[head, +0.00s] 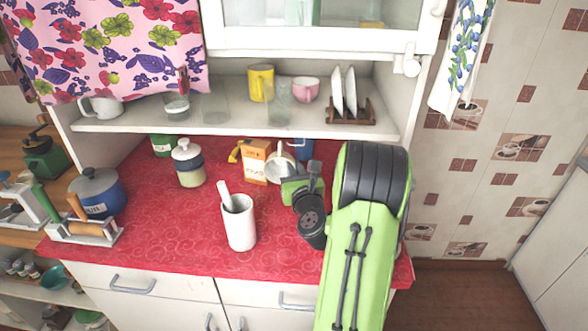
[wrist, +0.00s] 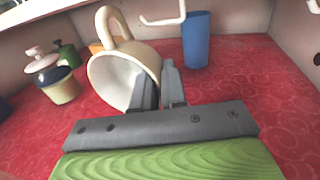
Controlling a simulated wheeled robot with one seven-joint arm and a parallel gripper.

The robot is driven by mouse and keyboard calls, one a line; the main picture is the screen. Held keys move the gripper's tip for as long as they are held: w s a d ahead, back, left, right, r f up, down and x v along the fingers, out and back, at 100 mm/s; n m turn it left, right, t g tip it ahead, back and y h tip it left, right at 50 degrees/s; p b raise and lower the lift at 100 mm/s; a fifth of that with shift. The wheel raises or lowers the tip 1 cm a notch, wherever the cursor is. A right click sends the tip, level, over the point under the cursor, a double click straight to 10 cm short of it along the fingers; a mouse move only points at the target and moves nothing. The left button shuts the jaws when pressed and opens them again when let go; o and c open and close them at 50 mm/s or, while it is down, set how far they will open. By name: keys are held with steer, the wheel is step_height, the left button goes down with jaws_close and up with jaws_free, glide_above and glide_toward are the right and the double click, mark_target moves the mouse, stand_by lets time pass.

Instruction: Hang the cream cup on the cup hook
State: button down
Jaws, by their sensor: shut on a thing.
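The cream cup (wrist: 104,72) is held by its wall in my gripper (wrist: 160,88), with its mouth tilted toward the wrist camera. Its handle (wrist: 126,27) points up. The cup also shows in the head view (head: 279,172), above the red counter and partly hidden by my gripper (head: 296,184). A white cup hook (wrist: 165,20) shows at the top of the wrist view, just right of the handle. The handle and hook look apart in that picture; their depth is hard to judge. I cannot make out the hook in the head view.
A blue tumbler (wrist: 196,42) stands behind, right of the cup. A carton (head: 254,161) and a lidded jar (head: 188,165) stand left of it. A white utensil pot (head: 240,228) is nearer the front. The shelf (head: 150,117) above carries cups, glasses and a plate rack.

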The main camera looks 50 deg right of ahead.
steer(key=shift+s+d+f, duration=0.15)
steer(key=shift+d+f, duration=0.05)
steer(key=shift+d, duration=0.6)
steer(key=shift+s+d+f, duration=0.15)
steer(key=shift+d+f, duration=0.05)
steer(key=shift+d, duration=0.55)
steer(key=shift+s+d+f, duration=0.15)
steer(key=shift+d+f, duration=0.05)
steer(key=shift+d, duration=0.6)
steer(key=c, duration=1.1)
jaws_free()
